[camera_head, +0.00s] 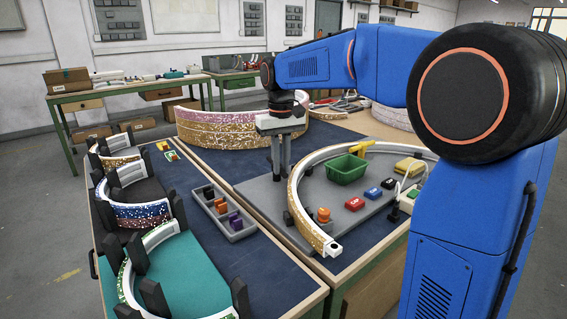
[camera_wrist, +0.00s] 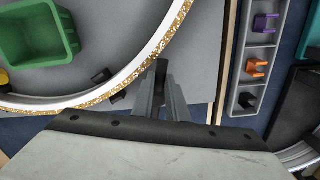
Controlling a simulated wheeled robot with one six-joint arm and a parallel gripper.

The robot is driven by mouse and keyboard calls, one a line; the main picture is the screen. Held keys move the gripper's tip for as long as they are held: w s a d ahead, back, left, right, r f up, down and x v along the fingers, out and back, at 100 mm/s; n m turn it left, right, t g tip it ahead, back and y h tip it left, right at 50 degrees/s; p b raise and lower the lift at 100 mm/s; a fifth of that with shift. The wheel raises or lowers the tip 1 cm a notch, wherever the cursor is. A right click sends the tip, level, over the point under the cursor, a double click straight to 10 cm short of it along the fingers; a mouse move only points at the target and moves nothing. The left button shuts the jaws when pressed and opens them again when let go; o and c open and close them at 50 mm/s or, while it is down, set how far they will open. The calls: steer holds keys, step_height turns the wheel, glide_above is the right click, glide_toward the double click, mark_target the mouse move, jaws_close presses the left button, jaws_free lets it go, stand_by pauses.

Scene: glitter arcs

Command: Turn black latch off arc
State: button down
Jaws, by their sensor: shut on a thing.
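The white arc with a gold glitter edge (camera_head: 297,205) curves over the grey board, and it crosses the upper left of the wrist view (camera_wrist: 150,52). My gripper (camera_head: 280,172) points down just outside the arc's left side. In the wrist view my gripper (camera_wrist: 160,88) is shut on a dark piece (camera_wrist: 161,68), which looks like the black latch. Its far end lies close to the arc's outer edge; I cannot tell whether they touch. Another black clip (camera_wrist: 102,75) shows at the arc's inner edge, with a dark part just outside it.
A grey tray (camera_head: 238,236) with black, orange and purple clips lies to the left of the arc. A green bin (camera_head: 346,169) and several coloured blocks stand inside the arc.

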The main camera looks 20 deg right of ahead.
steer(key=shift+a+m, duration=0.25)
steer(key=shift+m, duration=0.6)
steer(key=shift+a+m, duration=0.25)
steer(key=shift+m, duration=0.6)
steer(key=shift+r, duration=0.1)
steer(key=c, duration=1.7)
jaws_free()
steer(key=shift+c, duration=0.2)
step_height(320, 180, up, 17)
steer(key=shift+r, duration=0.15)
